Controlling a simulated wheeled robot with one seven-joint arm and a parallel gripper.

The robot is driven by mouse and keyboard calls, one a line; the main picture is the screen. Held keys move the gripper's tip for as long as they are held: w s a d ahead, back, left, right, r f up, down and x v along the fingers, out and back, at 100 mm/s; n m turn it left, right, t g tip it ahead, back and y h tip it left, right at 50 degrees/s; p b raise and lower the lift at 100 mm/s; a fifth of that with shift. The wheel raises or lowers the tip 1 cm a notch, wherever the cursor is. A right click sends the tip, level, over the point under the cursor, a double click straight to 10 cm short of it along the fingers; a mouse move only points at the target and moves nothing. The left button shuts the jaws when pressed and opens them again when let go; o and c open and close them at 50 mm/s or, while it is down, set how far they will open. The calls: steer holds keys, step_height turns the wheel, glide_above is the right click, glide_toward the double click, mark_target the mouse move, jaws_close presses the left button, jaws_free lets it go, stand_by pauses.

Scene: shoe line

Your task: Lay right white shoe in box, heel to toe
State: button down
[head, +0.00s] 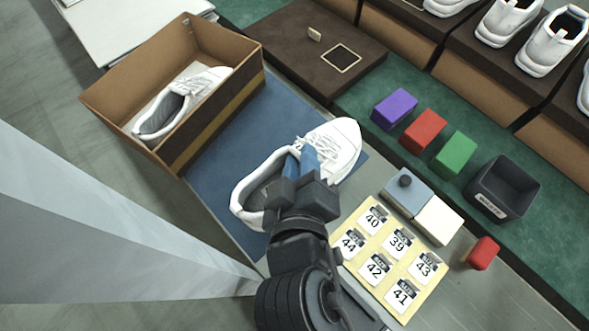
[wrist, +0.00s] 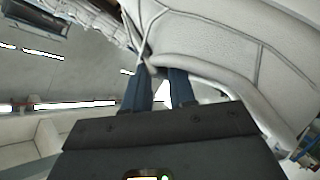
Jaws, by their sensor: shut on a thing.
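My gripper (head: 304,160) is shut on a white shoe (head: 336,146) in the middle of the head view. Its blue fingers grip the shoe near the collar and laces. The shoe's toe points up and right, its open heel end down and left. In the wrist view the shoe's white side (wrist: 230,40) fills the upper right, and the fingers (wrist: 160,88) reach its edge. An open brown box (head: 218,110) stands at upper left. Another white shoe (head: 178,104) lies in it, toe to the upper right. The held shoe is outside the box, over the blue mat (head: 222,147); its height is unclear.
A yellow size-label sheet (head: 388,262), a blue-and-white block (head: 422,207), a red block (head: 482,253) and a dark bin (head: 502,188) lie to the right. Purple (head: 394,109), red (head: 424,130) and green (head: 454,155) blocks stand behind. A dark lid-like panel (head: 300,50) lies right of the box.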

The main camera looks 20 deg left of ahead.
steer(key=shift+w+a+r, duration=0.15)
steer(key=shift+w+a, duration=0.15)
steer(key=shift+a, duration=0.4)
steer(key=shift+f, duration=3.4)
steer(key=c, duration=0.9)
jaws_free()
steer(key=shift+f, duration=0.2)
steer(key=s+d+b, duration=0.1)
steer(key=s+d, duration=0.1)
steer(key=s, duration=0.3)
steer(key=s+d+r+b, duration=0.1)
steer(key=s+d+b, duration=0.1)
steer(key=s, duration=0.3)
steer(key=s+d+b, duration=0.1)
steer(key=s+d, duration=0.1)
steer(key=s, duration=0.3)
steer(key=shift+s+d+r, duration=0.2)
steer(key=shift+r, duration=0.15)
